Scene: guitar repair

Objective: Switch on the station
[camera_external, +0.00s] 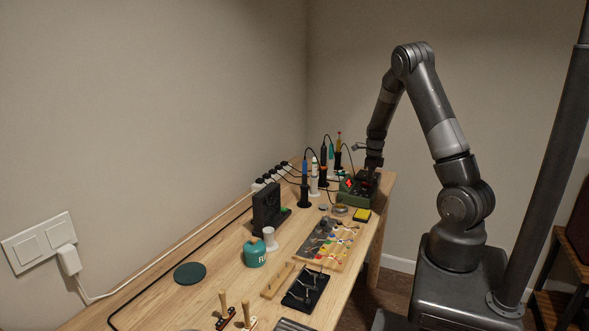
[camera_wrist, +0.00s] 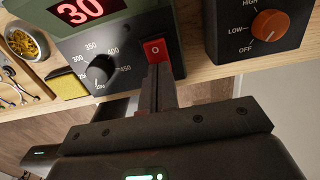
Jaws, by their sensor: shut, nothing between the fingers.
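The station is a green and dark box (camera_external: 348,197) at the far end of the workbench. A dark knob (camera_wrist: 100,70) sits on a numbered scale. Right of it is a red rocker switch (camera_wrist: 155,49) marked O at its upper part. My gripper (camera_wrist: 161,72) is shut and empty. Its fingertips are right at the switch's lower part and hide it; I cannot tell if they touch. In the external view my gripper hangs at the station.
A dark box with an orange knob (camera_wrist: 269,25), marked OFF, LOW and HIGH, stands right of the station. A yellow sponge (camera_external: 362,215) and a brass-coloured coil (camera_wrist: 24,44) are to its left. Soldering tools (camera_external: 305,185) stand behind. The bench edge runs just in front.

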